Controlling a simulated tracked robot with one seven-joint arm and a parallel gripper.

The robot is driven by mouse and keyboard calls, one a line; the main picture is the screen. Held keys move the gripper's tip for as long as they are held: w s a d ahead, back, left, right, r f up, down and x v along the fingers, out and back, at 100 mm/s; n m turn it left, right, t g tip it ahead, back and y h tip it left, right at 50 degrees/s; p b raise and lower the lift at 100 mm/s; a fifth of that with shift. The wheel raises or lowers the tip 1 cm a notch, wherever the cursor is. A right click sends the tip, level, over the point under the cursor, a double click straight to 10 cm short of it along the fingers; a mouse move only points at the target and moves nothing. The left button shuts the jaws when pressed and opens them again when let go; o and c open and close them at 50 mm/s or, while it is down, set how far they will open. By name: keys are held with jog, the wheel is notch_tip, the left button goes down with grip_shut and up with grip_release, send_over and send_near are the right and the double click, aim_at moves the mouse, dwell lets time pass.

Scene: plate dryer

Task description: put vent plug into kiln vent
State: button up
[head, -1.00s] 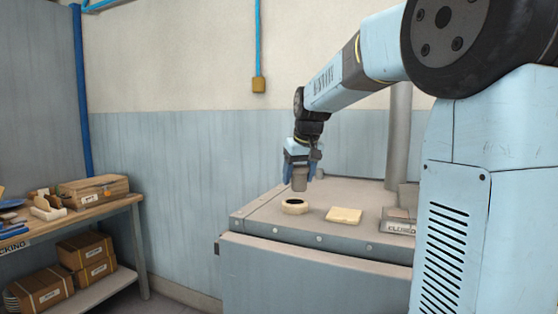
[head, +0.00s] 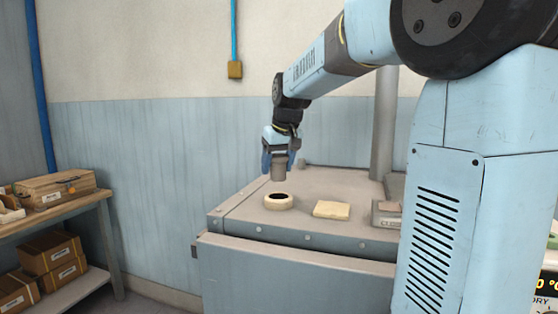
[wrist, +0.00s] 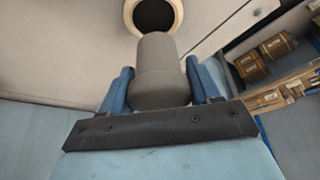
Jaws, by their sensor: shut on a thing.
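The vent plug (head: 278,169) is a grey-brown stepped cylinder, held upright in my gripper (head: 278,158). In the wrist view the plug (wrist: 160,75) sits between the two blue fingers of my gripper (wrist: 160,90), its narrower end pointing away from the palm. The kiln vent (head: 267,203) is a cream ring around a dark hole on top of the grey kiln. In the head view the plug hangs above the ring, apart from it. In the wrist view the vent (wrist: 175,27) shows beyond the plug's tip, which overlaps its near rim in the picture.
A flat cream pad (head: 332,210) lies right of the vent. A grey holder (head: 386,214) with a lettered plate stands farther right, partly hidden by my body. A grey pipe (head: 384,125) rises behind. A wooden bench (head: 82,210) with boxes stands at left.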

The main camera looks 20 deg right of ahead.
jog(key=shift+f, duration=3.2)
jog(key=shift+s+f, duration=0.15)
jog(key=shift+f, duration=0.15)
jog(key=o, duration=1.1)
jog(key=shift+o, duration=0.5)
jog(key=shift+r, duration=0.2)
jog(key=shift+o, duration=0.2)
jog(key=v, duration=1.4)
jog(key=shift+d, duration=0.1)
jog(key=s+f+m, duration=0.1)
jog(key=s+f, duration=0.6)
jog(key=s, duration=0.4)
jog(key=s+f+t, duration=0.1)
jog(key=s+f, duration=0.7)
jog(key=s, duration=0.4)
jog(key=shift+s+a+m+h, duration=0.2)
jog(key=shift+a+m+h, duration=0.1)
jog(key=shift+m, duration=0.1)
